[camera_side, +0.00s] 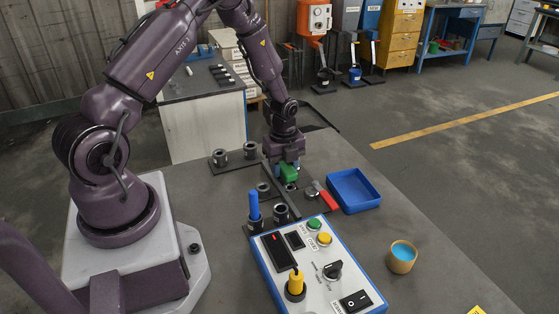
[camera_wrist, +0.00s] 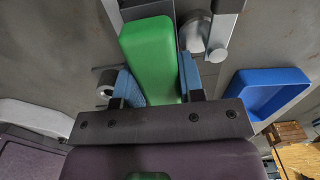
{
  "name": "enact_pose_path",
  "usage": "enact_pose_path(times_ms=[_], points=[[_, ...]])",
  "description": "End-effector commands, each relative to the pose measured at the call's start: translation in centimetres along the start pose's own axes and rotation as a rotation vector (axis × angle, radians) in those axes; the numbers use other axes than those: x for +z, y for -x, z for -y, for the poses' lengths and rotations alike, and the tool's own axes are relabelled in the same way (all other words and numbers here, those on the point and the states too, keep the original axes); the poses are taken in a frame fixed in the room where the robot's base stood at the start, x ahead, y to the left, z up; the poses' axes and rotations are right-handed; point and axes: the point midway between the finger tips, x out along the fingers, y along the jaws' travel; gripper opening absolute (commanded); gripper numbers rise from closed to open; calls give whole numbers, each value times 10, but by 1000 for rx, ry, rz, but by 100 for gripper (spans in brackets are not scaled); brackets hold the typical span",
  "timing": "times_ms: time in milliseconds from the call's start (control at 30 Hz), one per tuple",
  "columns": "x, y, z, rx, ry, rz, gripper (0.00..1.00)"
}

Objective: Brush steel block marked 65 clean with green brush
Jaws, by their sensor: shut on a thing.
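My gripper (camera_side: 288,166) is low over the middle of the workbench, shut on the green brush (camera_side: 289,174). In the wrist view the brush's green block-shaped handle (camera_wrist: 148,55) sits between the blue fingers of my gripper (camera_wrist: 158,80); its bristles are hidden. A grey steel cylindrical piece (camera_side: 291,187) is just under the brush in the side view. In the wrist view a round metal piece (camera_wrist: 194,35) shows right beside the handle. I cannot tell whether the brush touches it. No number 65 is readable on any steel piece.
Other steel cylinders (camera_side: 220,157) stand left of my gripper. A blue-handled tool (camera_side: 254,206) stands upright in front. A red-handled tool (camera_side: 327,200) and a blue tray (camera_side: 362,205) are right.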

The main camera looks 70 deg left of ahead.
Motion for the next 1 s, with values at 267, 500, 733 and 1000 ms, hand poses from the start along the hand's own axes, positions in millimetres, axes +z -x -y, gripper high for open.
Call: enact_pose_path(times_ms=[267,500,733,1000], points=[[0,34,0,-1,1,0,14],[0,56,0,-3,0,1,14],[0,76,0,-2,1,0,14],[0,83,0,0,0,0,14]])
